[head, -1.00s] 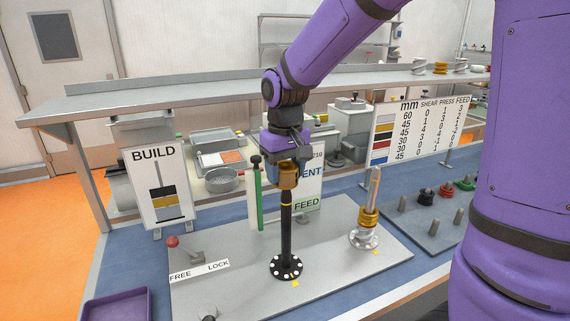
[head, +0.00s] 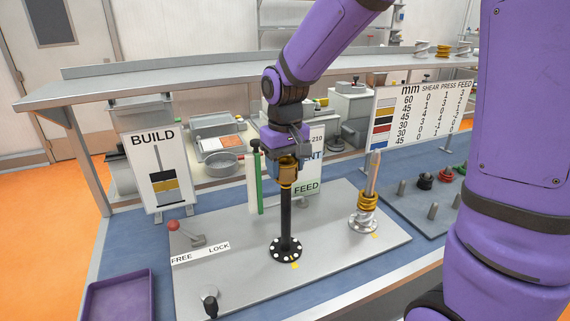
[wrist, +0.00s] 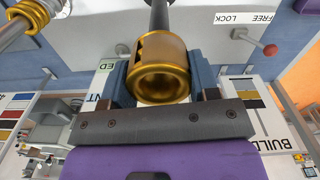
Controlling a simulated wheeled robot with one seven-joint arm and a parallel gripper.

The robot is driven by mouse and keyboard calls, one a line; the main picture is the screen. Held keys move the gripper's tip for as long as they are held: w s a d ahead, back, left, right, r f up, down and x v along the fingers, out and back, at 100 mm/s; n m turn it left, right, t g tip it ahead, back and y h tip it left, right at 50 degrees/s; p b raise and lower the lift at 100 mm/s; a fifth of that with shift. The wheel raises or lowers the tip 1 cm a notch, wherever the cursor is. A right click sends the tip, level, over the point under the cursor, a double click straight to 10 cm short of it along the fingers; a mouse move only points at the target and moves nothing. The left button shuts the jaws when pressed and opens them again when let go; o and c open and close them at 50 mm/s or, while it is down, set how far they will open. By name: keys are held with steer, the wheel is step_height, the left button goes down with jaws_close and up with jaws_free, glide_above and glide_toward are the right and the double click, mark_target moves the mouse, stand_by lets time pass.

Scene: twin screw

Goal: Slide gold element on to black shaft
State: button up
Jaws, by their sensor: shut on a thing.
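My gripper (head: 286,160) is shut on the gold element (head: 287,174), a short hollow gold cylinder. The gold element is at the top of the upright black shaft (head: 286,215), in line with it in the head view. In the wrist view the gold element (wrist: 162,68) sits between the two jaws, and the black shaft (wrist: 158,14) shows beyond it. The shaft rises from a round black flange (head: 286,249) on the grey plate. Whether the shaft tip is inside the element's bore is hidden by the element and the jaws.
A silver shaft (head: 373,175) with gold rings stands on the right of the plate (head: 330,255). A green upright bar (head: 255,182) stands close left of my gripper. The BUILD sign (head: 156,175), the FREE/LOCK lever (head: 190,236) and a purple tray (head: 118,300) are to the left.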

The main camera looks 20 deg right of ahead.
mark_target(285, 183)
stand_by(0.3)
steer(key=shift+f, duration=2.5)
steer(key=o, duration=1.3)
steer(key=shift+c, duration=0.2)
step_height(285, 183, up, 11)
steer(key=shift+f, duration=0.1)
